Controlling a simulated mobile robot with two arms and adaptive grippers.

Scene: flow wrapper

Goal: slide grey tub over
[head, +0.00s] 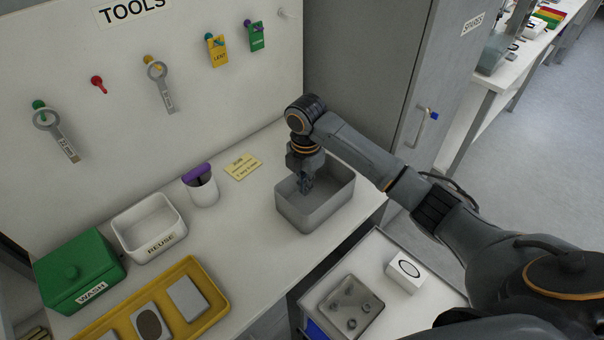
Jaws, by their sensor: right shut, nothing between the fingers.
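The grey tub (318,213) is an open rectangular bin at the right end of the white bench, near its edge. Its visible floor looks empty. My right gripper (306,187) points down at the tub, with its shut fingertips inside the outline of the opening near the back left wall. Nothing is held in it. I cannot tell whether the fingers touch the tub's wall. My left gripper is not in view.
On the bench (235,215) stand a white cup (203,192), a REUSE bin (150,228), a green WASH box (80,272) and a yellow tray (215,306). A lower cart (388,262) stands in front. Bench left of the tub is clear.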

